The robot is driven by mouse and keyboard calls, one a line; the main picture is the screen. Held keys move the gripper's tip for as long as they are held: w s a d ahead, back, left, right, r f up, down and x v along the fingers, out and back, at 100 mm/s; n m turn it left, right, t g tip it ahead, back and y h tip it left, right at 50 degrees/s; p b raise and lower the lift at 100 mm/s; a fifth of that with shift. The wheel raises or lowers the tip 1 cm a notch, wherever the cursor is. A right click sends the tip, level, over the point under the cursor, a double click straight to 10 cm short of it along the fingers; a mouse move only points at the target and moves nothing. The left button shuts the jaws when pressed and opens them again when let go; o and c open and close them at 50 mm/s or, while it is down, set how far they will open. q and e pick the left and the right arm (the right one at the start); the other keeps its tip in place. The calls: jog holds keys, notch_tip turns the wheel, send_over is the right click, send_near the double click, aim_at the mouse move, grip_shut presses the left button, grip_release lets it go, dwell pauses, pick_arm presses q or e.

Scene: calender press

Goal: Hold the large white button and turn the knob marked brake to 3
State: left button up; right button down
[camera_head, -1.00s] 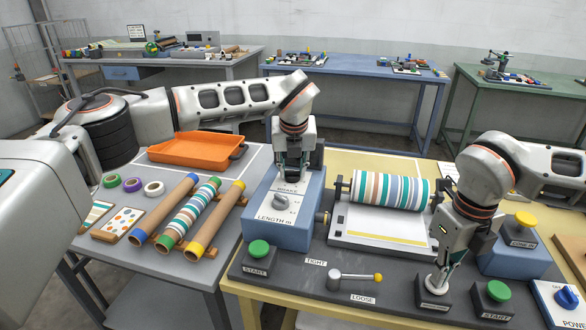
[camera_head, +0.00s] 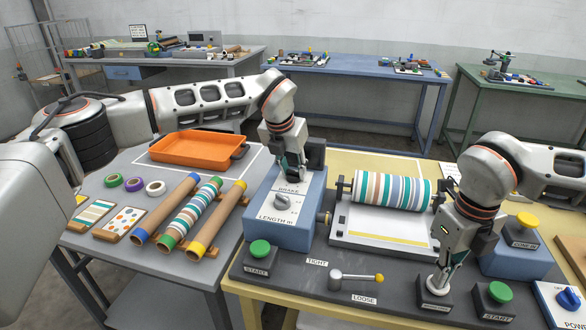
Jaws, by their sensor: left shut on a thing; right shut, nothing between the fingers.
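The blue control box (camera_head: 290,236) stands left of the roller, with the labels BRAKE and LENGTH on its pale sloping top. My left gripper (camera_head: 296,179) is shut at the top of this panel, just above the word BRAKE, on what appears to be the brake knob. The gripper hides the knob and its pointer, so its setting cannot be read. The lower knob (camera_head: 283,202) is free. My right gripper (camera_head: 441,275) is shut, empty, and points down onto the large white button (camera_head: 435,283). It appears to touch it; whether the button is pressed down cannot be told.
A striped roller (camera_head: 391,190) lies behind a white tray. Green START buttons (camera_head: 260,250) (camera_head: 498,293), a lever (camera_head: 356,277), a yellow button (camera_head: 525,220) and a blue power knob (camera_head: 567,298) surround the grippers. Rolls and an orange tray (camera_head: 197,149) lie on the left table.

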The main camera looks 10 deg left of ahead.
pick_arm(q)
jog(key=shift+s+f, duration=0.1)
jog(key=shift+f, duration=0.1)
pick_arm(e)
jog(key=shift+s+d+f, duration=0.1)
jog(key=shift+f, duration=0.25)
pick_arm(q)
jog(key=o, duration=1.1)
jog(key=shift+r, duration=0.1)
jog(key=shift+r, duration=0.25)
jog(key=v, duration=1.1)
jog(key=shift+s+a+r, duration=0.1)
jog(key=shift+s+r, duration=0.05)
jog(key=shift+r, duration=0.15)
